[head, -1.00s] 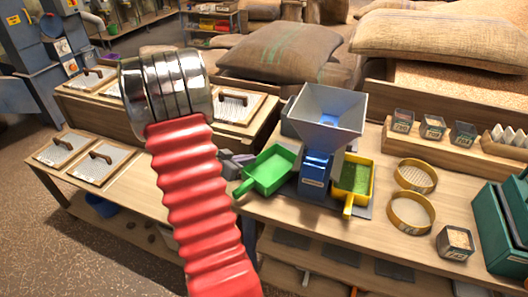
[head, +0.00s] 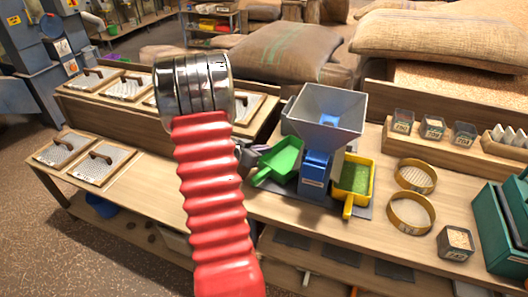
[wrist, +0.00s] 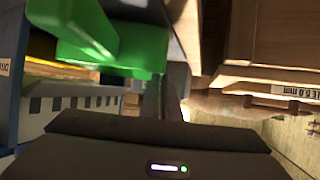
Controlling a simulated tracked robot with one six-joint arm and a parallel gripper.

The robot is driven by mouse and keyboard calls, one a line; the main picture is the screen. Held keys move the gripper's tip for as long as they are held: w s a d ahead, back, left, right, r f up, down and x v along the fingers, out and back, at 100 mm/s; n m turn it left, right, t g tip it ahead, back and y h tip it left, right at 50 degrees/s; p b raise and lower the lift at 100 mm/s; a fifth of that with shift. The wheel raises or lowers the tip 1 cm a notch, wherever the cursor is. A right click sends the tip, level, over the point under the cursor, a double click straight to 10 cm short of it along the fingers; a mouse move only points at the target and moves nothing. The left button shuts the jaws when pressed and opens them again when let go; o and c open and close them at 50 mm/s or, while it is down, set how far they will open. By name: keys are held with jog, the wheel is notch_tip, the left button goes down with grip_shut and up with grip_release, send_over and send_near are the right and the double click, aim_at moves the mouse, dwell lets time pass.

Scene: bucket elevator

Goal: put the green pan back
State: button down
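The green pan (head: 281,160) is at the left side of the blue machine with the grey hopper (head: 325,115), its handle pointing to the lower left. It looks slightly tilted, and I cannot tell whether it rests on the base. My gripper (head: 250,156) is at the pan's left edge, mostly hidden behind my arm. In the wrist view the green pan (wrist: 112,40) fills the upper left, and a dark finger (wrist: 172,100) is close beside it. Whether the fingers are closed on the pan is unclear. A yellow pan (head: 354,181) with green grains sits at the machine's right side.
Two round sieves (head: 411,213) and a small grain box (head: 456,243) stand right of the machine. Screen trays with handles (head: 97,165) lie on the left bench. Sacks (head: 285,56) are behind. The bench front before the machine is clear.

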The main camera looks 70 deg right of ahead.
jog(key=shift+a+f, duration=0.1)
jog(key=shift+f, duration=0.45)
jog(key=shift+w, duration=0.1)
jog(key=c, duration=2)
grip_release()
jog(key=v, duration=1.2)
jog(key=shift+r, duration=0.1)
